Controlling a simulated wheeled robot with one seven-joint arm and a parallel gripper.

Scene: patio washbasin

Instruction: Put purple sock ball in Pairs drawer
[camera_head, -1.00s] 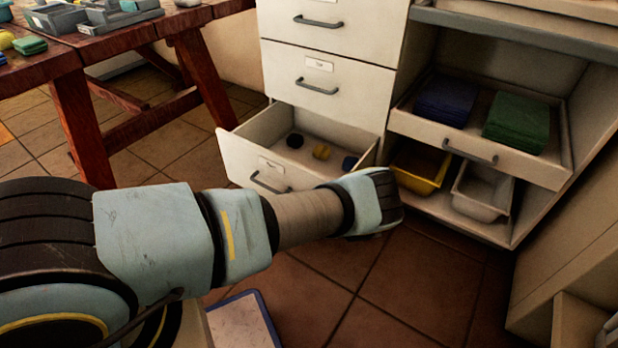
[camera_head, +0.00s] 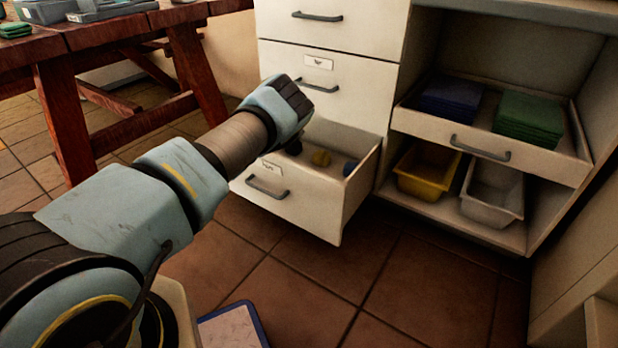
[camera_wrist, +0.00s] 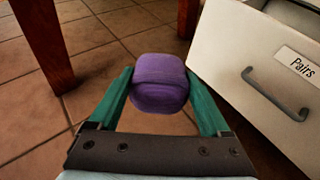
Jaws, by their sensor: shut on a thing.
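The purple sock ball (camera_wrist: 159,83) is held between the two green fingers of my gripper (camera_wrist: 160,92) in the wrist view. In the head view my gripper's fingers and the ball are hidden behind my arm's wrist, which is near the open bottom drawer. The Pairs drawer (camera_wrist: 243,88) is to the right of the ball in the wrist view, with its label and grey handle showing. In the head view it is the pulled-out bottom drawer (camera_head: 312,197).
A red wooden table (camera_head: 60,125) stands at the left. A pulled-out shelf tray (camera_head: 481,141) with blue and green folded cloths is at the right. Below it are a yellow bin (camera_head: 425,184) and a white bin (camera_head: 491,208). Tiled floor lies in front.

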